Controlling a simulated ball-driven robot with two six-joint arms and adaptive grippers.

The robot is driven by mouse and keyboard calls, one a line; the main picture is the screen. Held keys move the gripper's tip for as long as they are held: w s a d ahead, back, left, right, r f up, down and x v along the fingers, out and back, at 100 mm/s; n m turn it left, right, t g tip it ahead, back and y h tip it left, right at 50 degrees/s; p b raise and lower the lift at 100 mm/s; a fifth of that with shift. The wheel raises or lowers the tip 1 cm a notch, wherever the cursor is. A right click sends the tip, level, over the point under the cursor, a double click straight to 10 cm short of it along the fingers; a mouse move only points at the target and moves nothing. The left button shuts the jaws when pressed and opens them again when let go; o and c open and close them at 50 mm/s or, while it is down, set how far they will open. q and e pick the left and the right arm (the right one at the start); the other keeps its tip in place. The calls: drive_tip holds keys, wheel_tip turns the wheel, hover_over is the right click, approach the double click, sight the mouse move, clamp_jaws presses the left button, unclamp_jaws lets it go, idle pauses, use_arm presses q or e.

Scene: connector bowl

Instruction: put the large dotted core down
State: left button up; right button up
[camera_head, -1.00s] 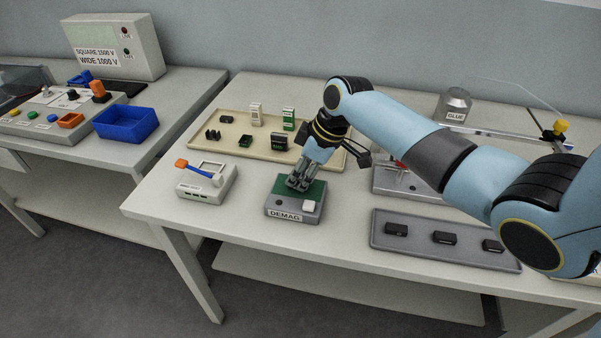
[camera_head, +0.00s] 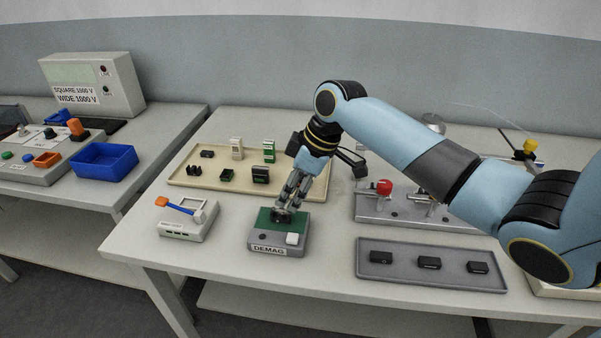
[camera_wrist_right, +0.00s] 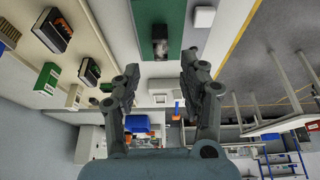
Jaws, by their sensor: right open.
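A small dark core (camera_wrist_right: 160,43) lies on the green pad (camera_wrist_right: 160,12) in the right wrist view; its dots cannot be made out. In the head view the core (camera_head: 283,216) shows as a dark shape on the green pad of the grey DEMAG box (camera_head: 267,250), partly hidden by the fingers. My right gripper (camera_head: 289,205) points down over the pad. In the right wrist view its fingers (camera_wrist_right: 160,80) are spread apart with nothing between their tips. My left gripper is not in view.
A beige tray (camera_head: 215,182) with several small connectors stands behind. A white device with an orange-tipped lever (camera_head: 185,220) stands left of the box. A grey tray (camera_head: 430,279) with three dark pieces lies right. A fixture with a red knob (camera_head: 384,187) stands behind that tray.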

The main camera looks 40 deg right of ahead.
drive_tip(key=v, duration=0.6)
drive_tip(key=shift+r, duration=0.15)
drive_tip(key=shift+s, duration=0.2)
